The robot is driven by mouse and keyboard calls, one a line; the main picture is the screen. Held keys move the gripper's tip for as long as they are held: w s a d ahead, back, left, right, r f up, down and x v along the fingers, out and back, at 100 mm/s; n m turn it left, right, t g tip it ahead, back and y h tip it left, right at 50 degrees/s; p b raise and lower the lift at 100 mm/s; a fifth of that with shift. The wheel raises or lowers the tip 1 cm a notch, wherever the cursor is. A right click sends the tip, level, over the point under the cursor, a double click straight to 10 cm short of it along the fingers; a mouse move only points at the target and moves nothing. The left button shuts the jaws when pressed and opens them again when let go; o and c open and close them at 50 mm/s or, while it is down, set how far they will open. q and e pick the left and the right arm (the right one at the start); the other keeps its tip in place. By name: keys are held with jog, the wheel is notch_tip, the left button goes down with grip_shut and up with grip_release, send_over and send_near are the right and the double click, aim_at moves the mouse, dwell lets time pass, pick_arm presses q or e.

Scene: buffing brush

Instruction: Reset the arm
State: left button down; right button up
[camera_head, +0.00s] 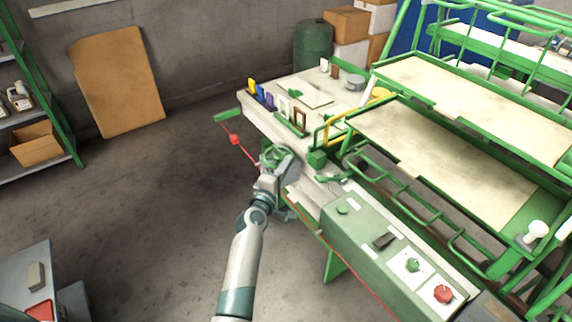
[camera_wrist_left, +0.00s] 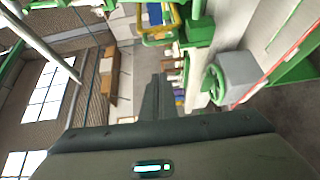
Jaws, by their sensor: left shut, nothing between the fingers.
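My left arm (camera_head: 240,262) reaches up from the bottom of the head view to the near side of the machine bench. My left gripper (camera_head: 272,180) is beside the bench, close to a green handwheel (camera_head: 275,154); its fingertips are hard to make out there. In the left wrist view, the dark fingers of my left gripper (camera_wrist_left: 160,98) are together with nothing between them. The handwheel (camera_wrist_left: 214,84), mounted by a grey block (camera_wrist_left: 238,77), shows to the right of the fingers, apart from them. My right gripper is in neither view.
The bench (camera_head: 262,118) holds coloured brushes or blocks. A control panel (camera_head: 385,250) with a red knob (camera_head: 443,293) lies at lower right. Green racks with trays (camera_head: 450,160) stand at right. A red cord (camera_head: 235,139) runs along the bench. Floor (camera_head: 150,220) at left is clear.

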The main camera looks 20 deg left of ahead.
pick_arm(q)
jog(key=shift+f, duration=0.1)
jog(key=s+d+f+m+g, duration=0.1)
jog(key=s+f+m+g, duration=0.2)
jog(key=s+f, duration=0.7)
jog(key=s+d+f+m+g, duration=0.25)
jog(key=s+f, duration=0.25)
jog(key=f, duration=1.1)
jog(key=s+f+m+g, duration=0.35)
jog(key=s+f, duration=0.35)
jog(key=f, duration=0.5)
jog(key=s+a+f+m+g, duration=0.2)
jog(key=s+f, duration=0.4)
jog(key=s, duration=0.9)
jog(key=s+a+f+m+g, duration=0.2)
jog(key=s+f+m, duration=0.3)
jog(key=s, duration=1.1)
jog(key=s+a+f+m+g+y, duration=0.1)
jog(key=s+a+f+m+g, duration=0.2)
jog(key=s+f, duration=0.6)
jog(key=s, duration=0.6)
jog(key=shift+s+f+g, duration=0.25)
jog(key=shift+s+g, duration=0.1)
jog(key=shift+g, duration=0.05)
jog(key=shift+w+m, duration=0.1)
jog(key=shift+m, duration=0.2)
